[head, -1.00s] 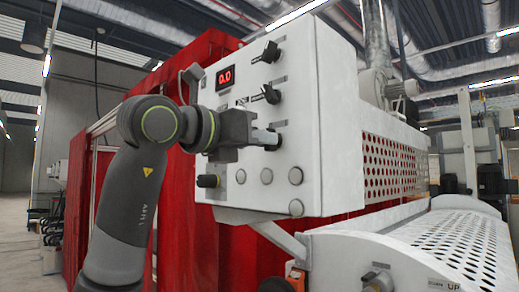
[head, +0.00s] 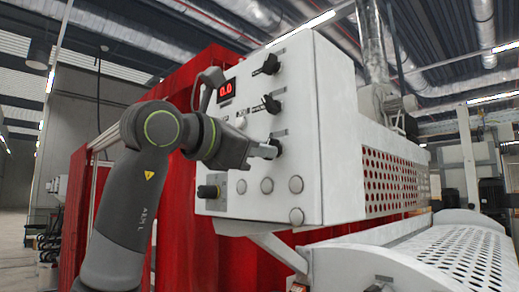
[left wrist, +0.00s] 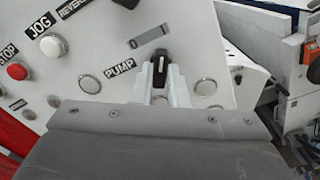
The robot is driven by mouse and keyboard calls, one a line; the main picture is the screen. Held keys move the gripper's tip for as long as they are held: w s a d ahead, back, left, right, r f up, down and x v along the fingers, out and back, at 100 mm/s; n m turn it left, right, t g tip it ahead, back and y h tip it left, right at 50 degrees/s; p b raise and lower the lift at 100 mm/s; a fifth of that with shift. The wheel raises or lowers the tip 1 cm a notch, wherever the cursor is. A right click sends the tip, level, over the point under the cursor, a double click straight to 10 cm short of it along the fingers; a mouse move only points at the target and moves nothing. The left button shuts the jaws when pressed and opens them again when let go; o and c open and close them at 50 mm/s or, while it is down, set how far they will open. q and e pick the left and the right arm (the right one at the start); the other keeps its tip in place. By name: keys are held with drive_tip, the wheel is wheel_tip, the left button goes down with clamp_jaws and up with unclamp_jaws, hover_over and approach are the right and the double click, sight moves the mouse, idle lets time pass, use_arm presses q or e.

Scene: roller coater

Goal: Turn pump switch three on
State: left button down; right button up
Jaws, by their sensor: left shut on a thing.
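The white control panel (head: 305,120) has a column of three black rotary switches on its front. The lowest black switch (head: 276,147) is at the fingertips of my left gripper (head: 264,151). In the left wrist view this black switch (left wrist: 160,62), with a pale mark on its top, sits between the two fingers of my left gripper (left wrist: 162,80). The gripper is shut on it. A PUMP label (left wrist: 120,67) is beside it. The upper switch (head: 267,65) and middle switch (head: 271,104) are untouched. My right gripper is out of view.
A red display (head: 226,88) reads 0.0. Several round caps (head: 267,186) and a black knob (head: 208,191) sit below the gripper. The wrist view shows a red STOP button (left wrist: 18,71) and a white JOG button (left wrist: 53,46). A red curtain (head: 190,230) hangs behind.

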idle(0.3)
use_arm(q)
drive_tip(key=c, duration=1.4)
unclamp_jaws()
drive_tip(key=shift+c, duration=0.2)
drive_tip(key=b+v, duration=0.6)
drive_tip(key=v, duration=1.1)
drive_tip(key=shift+s+a, duration=0.2)
drive_tip(key=shift+r, duration=0.1)
